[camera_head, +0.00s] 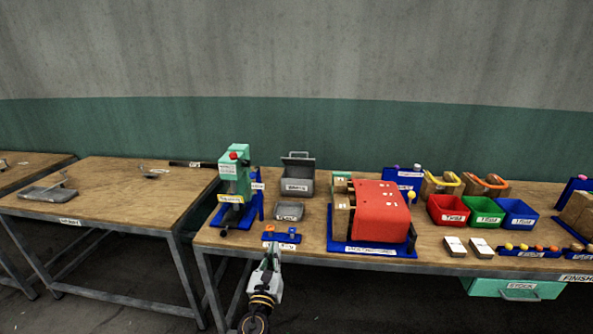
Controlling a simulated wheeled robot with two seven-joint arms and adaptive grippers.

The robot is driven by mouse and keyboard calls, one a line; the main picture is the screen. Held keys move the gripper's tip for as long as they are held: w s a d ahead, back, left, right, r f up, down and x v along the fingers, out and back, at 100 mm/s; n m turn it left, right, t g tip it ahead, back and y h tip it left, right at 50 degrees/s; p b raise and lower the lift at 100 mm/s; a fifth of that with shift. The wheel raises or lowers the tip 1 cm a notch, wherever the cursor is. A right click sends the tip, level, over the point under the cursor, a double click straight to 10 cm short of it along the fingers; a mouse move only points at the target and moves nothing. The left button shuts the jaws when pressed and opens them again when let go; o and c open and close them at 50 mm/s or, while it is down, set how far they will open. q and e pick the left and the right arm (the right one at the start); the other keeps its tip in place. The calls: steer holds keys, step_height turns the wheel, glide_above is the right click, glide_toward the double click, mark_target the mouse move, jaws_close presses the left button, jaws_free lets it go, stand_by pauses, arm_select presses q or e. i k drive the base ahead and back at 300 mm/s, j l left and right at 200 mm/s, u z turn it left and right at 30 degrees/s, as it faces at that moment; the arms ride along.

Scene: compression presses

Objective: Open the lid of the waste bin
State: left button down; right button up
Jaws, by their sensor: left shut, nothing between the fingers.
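A grey metal bin (297,183) with a white label stands at the back of the workbench, right of the green press. Its label is too small to read surely, but it is the lidded container that fits a waste bin. Its lid (298,161) shows as a grey plate with a small handle at the back top edge and appears raised. My left gripper (271,250) is shut and empty at the bench's front edge, well in front of the bin and apart from it. My right gripper is not in view.
A small grey tray (289,211) and a blue fixture (282,236) lie between my gripper and the bin. The green press (234,180) stands left, a red machine (381,210) right. Coloured bins stand farther right. The left table (120,190) is mostly clear.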

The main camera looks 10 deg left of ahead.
mark_target(295, 161)
steer(key=i, duration=1.5)
